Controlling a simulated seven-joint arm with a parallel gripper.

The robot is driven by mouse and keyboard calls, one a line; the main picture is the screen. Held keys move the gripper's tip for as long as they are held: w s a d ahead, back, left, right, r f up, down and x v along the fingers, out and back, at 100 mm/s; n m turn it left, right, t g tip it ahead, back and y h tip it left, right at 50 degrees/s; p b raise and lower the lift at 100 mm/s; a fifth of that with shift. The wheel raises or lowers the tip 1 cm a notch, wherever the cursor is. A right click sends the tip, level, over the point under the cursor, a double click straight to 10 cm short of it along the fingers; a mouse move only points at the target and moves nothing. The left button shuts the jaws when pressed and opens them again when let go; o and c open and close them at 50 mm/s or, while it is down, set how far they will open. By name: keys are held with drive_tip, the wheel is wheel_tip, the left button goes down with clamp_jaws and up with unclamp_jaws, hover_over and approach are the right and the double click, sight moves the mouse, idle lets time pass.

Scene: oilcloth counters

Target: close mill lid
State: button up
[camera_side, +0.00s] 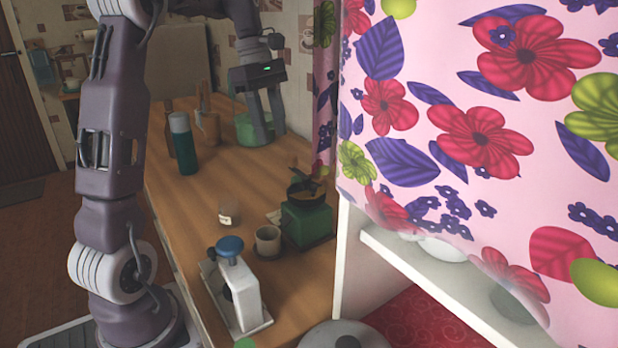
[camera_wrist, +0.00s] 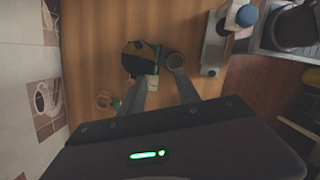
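The mill (camera_side: 307,221) is a small green box-shaped grinder with a dark top, standing on the wooden counter beside the hanging curtain. Its top looks open, with something brown showing inside; a thin raised piece at its right edge may be the lid, but it is too small to tell. In the wrist view the mill (camera_wrist: 133,62) is seen from above, dark and round, just beyond the fingertips.
A small cup (camera_side: 268,240) stands beside the mill. A white press with a blue knob (camera_side: 230,245) is in front. A small jar (camera_side: 227,216), a green bottle (camera_side: 184,148) and a green pot (camera_side: 242,128) share the counter. A floral curtain (camera_side: 450,110) hangs at right.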

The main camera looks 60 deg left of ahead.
drive_tip(key=m+h, duration=0.1)
drive_tip(key=h, duration=0.1)
approach(313, 186)
drive_tip(key=f, duration=0.1)
drive_tip(key=x, duration=0.7)
drive_tip(key=shift+d, duration=0.2)
drive_tip(key=shift+r, duration=0.1)
drive_tip(key=shift+c, duration=0.2)
clamp_jaws()
